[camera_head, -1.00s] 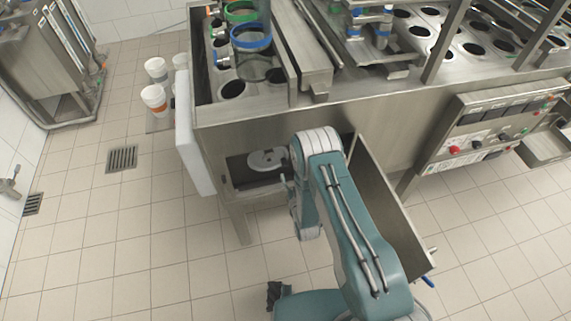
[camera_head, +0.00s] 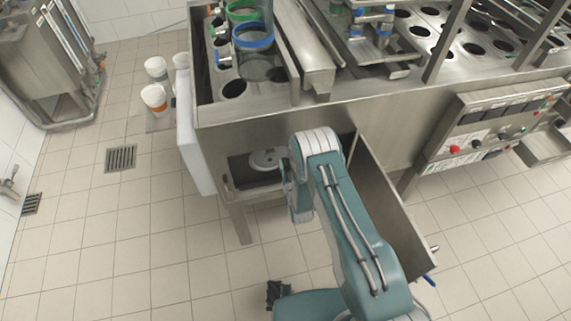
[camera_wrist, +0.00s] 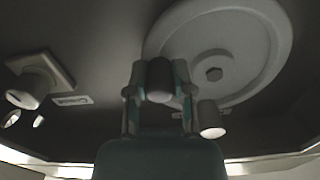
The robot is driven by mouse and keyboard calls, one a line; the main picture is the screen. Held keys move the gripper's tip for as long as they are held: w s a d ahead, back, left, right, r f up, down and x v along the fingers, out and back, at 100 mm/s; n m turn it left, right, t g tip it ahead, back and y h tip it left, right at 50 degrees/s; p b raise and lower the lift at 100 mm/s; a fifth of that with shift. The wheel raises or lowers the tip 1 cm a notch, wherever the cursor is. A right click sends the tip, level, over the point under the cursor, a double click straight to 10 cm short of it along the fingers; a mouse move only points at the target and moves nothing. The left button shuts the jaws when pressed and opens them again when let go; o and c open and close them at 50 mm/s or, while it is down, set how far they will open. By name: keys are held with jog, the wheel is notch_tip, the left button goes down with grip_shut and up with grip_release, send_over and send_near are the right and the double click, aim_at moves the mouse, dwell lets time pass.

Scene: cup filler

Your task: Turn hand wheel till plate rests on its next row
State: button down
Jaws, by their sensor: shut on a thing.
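The hand wheel (camera_head: 264,160) is a pale round disc inside the open bay low in the machine's front. In the wrist view the hand wheel (camera_wrist: 222,45) shows large, with a dark hub at its middle. My gripper (camera_wrist: 160,78) is shut on a grey cylindrical handle (camera_wrist: 160,88) by the wheel's rim, one finger on each side. A second, lighter knob (camera_wrist: 210,120) stands just right of the fingers. In the head view my arm covers most of the gripper. The plate with round holes (camera_head: 208,92) is on the machine top; I cannot tell its exact row.
The bay's open door (camera_head: 385,205) stands right of my arm. A square-based fitting (camera_wrist: 40,75) is left of my gripper in the wrist view. White buckets (camera_head: 155,100) stand on the floor at left.

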aim_at(262, 169)
jog(key=shift+a+f+m, duration=0.1)
jog(key=shift+m, duration=0.2)
